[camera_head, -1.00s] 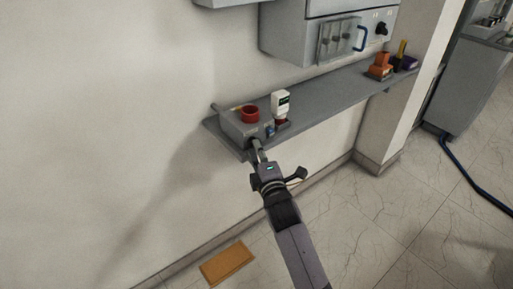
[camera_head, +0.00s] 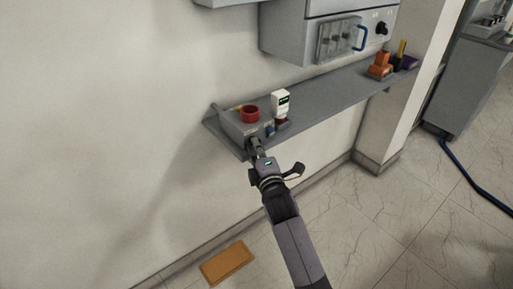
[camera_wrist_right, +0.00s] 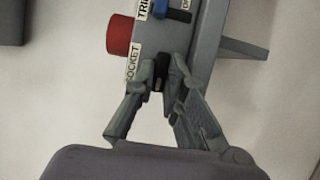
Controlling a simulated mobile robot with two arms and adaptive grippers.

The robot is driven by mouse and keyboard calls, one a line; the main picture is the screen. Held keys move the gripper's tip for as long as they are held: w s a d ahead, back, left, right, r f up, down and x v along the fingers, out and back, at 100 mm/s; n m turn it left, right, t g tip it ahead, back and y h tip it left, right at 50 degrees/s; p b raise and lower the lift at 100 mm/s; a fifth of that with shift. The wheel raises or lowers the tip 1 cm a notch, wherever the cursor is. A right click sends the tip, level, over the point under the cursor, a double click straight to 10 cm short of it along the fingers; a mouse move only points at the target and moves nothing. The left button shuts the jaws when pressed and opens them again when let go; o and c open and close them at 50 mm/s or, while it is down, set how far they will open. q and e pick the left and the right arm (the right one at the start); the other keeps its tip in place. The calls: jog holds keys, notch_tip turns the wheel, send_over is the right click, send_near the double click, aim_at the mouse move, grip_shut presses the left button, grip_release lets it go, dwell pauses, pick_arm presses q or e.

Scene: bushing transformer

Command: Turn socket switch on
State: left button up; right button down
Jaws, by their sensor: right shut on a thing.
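The grey socket box (camera_head: 234,124) stands at the left end of the wall shelf, with a red round part on its top. In the right wrist view the box (camera_wrist_right: 207,42) carries a "SOCKET" label and a blue switch (camera_wrist_right: 176,13) by a "TRI..." label. A dark switch (camera_wrist_right: 161,72) sits beside the "SOCKET" label. My right gripper (camera_wrist_right: 160,85) has its fingertips closed around this dark switch, which they partly hide. In the head view the right gripper (camera_head: 256,149) reaches the box's front face. My left gripper is not in view.
The grey shelf (camera_head: 330,97) runs right along the wall. A white device (camera_head: 281,103) stands beside the box. Orange items (camera_head: 380,66) stand at the far right end. A grey cabinet (camera_head: 290,35) hangs above. An orange-brown plate (camera_head: 227,263) lies on the floor below.

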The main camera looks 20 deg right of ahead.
jog(key=shift+w+d+r+m+g+y+p, duration=0.15)
jog(key=shift+m+g+y+p, duration=0.8)
jog(key=shift+m+p, duration=1.5)
jog(key=shift+s+d+r+m+g+y+p, duration=0.15)
jog(key=shift+m+g+y+p, duration=0.75)
jog(key=shift+m+p, duration=1.5)
jog(key=shift+w+d+m+g+y+p, duration=0.15)
jog(key=shift+m+g+y+p, duration=0.75)
jog(key=shift+m+p, duration=1.5)
jog(key=shift+r+n+p, duration=0.1)
jog(key=shift+n+p, duration=0.35)
jog(key=shift+p, duration=0.15)
jog(key=c, duration=1.9)
grip_release()
